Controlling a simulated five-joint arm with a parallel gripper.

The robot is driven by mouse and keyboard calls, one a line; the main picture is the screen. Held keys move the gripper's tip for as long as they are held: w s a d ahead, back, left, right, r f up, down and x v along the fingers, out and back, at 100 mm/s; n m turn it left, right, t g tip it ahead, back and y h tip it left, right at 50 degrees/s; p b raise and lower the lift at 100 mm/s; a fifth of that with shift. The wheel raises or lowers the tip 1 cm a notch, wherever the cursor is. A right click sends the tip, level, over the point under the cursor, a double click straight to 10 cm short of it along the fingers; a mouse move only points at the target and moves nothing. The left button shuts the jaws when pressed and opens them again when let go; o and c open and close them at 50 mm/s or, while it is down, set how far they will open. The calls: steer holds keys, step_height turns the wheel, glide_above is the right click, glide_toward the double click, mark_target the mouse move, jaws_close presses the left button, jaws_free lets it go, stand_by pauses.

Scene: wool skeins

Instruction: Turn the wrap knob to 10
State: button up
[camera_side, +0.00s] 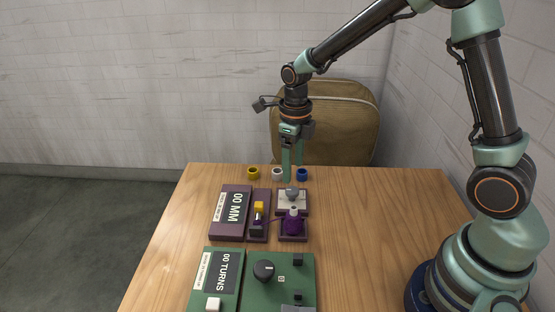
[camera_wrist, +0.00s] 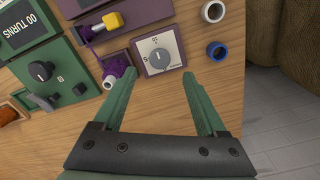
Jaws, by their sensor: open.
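A grey knob (camera_side: 292,193) stands on a small pale dial plate at the far end of the purple units. In the wrist view the grey knob (camera_wrist: 160,57) has a pointer mark and small markings around it, too small to read surely. A dark knob (camera_side: 263,270) sits on the green unit and also shows in the wrist view (camera_wrist: 41,71). I cannot read which knob is the wrap knob. My gripper (camera_side: 291,179) points down, open and empty, above the table near the grey knob. In the wrist view its fingertips (camera_wrist: 158,73) lie either side of the dial plate's near edge.
A yellow ring (camera_side: 253,173), a white ring (camera_side: 277,174) and a blue ring (camera_side: 302,174) stand along the far edge. A purple wool piece (camera_side: 293,225) and a yellow block (camera_side: 258,207) sit beside the dial. Displays read 00 MM and 00 TURNS.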

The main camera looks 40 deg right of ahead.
step_height(320, 180, up, 6)
steer(key=shift+f, duration=0.25)
steer(key=s+r+n+t, duration=0.2)
steer(key=s+r+n, duration=0.2)
steer(key=n, duration=1.1)
steer(key=s+d+r+n+t, duration=0.1)
steer(key=s+r+n+t, duration=0.2)
steer(key=n, duration=1.3)
steer(key=s+r, duration=0.2)
steer(key=s, duration=0.3)
steer(key=shift+s+d+r+n+t, duration=0.3)
steer(key=shift+s, duration=0.1)
